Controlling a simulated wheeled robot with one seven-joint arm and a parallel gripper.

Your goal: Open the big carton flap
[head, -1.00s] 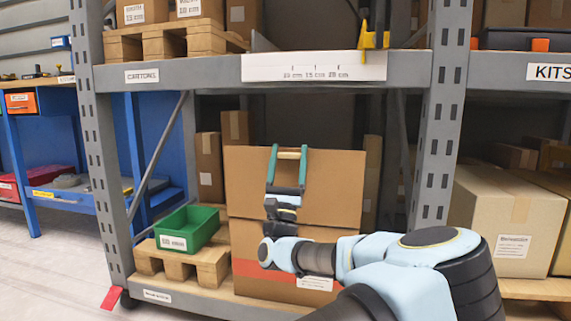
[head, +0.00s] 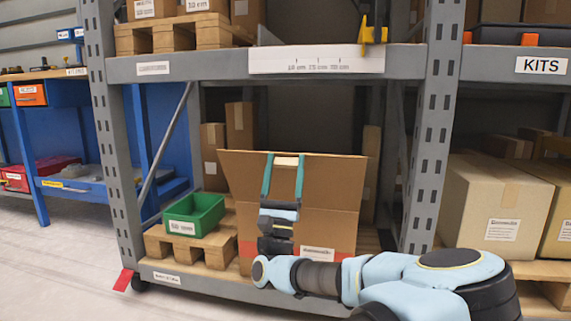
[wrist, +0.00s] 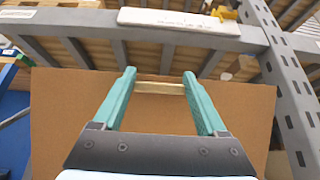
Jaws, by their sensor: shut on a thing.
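The big carton (head: 335,228) stands on the lower shelf, with a red stripe and a white label on its front. Its wide flap (head: 335,180) stands up from the front and leans out towards me. My gripper (head: 285,158) is in front of the flap with its two teal fingers pointing up. The fingers are shut on a pale tab (wrist: 160,88) at the flap's upper edge. In the wrist view the flap (wrist: 70,120) fills most of the picture behind the fingers. The inside of the carton is hidden.
A green bin (head: 195,215) sits on a small wooden pallet (head: 190,247) left of the carton. A grey rack post (head: 432,130) stands to the right, and a shelf beam (head: 210,65) runs above. Other cartons (head: 495,205) stand further right.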

